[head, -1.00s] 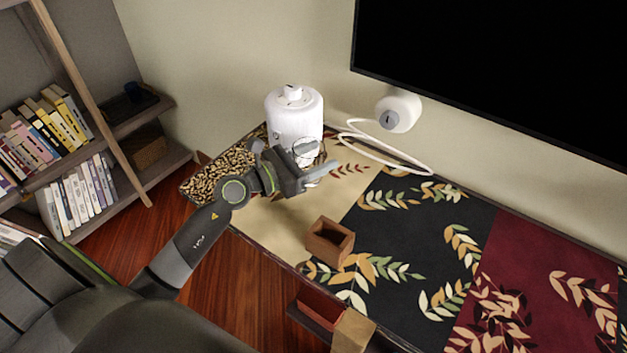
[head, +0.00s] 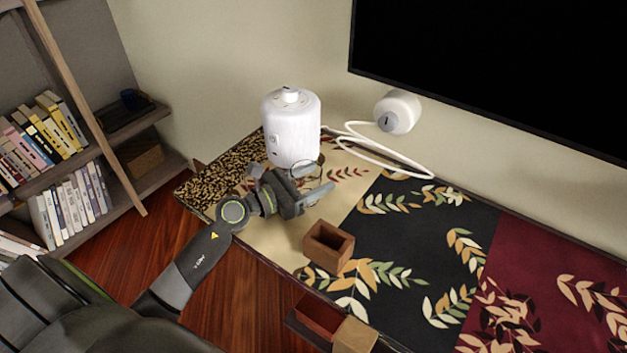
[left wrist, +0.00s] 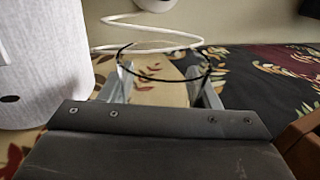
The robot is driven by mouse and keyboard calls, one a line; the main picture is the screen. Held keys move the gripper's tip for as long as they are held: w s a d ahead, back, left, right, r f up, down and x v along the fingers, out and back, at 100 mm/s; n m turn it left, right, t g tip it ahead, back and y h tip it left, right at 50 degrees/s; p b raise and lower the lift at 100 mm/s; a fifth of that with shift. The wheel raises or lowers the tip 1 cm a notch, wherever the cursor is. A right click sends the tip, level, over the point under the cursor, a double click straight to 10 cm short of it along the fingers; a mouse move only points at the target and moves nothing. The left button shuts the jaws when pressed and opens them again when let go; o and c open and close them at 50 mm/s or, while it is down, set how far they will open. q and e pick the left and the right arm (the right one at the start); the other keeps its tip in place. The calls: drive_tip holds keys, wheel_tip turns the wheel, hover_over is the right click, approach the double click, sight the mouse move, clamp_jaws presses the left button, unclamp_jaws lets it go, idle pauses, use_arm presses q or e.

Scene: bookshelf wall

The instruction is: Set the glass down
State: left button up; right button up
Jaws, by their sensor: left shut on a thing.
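The clear glass (head: 307,165) is hard to see in the head view; its thin dark rim shows beside the white appliance. My left gripper (head: 315,182) is shut on the glass, low over the cream part of the table mat. In the left wrist view the rim of the glass (left wrist: 165,45) stands as a dark ring between the two grey fingers of my left gripper (left wrist: 163,88). The lower part of the glass is hidden or see-through, and I cannot tell whether it touches the mat. My right gripper is not in view.
The white appliance (head: 292,130) stands close behind the glass. A white cable runs to a round white device (head: 397,111) by the wall. A small open wooden box (head: 329,246) stands in front right. The dark leaf-patterned mat section (head: 410,230) is clear.

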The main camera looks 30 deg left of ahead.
use_arm(q)
drive_tip(key=shift+f, duration=0.1)
drive_tip(key=o, duration=1.1)
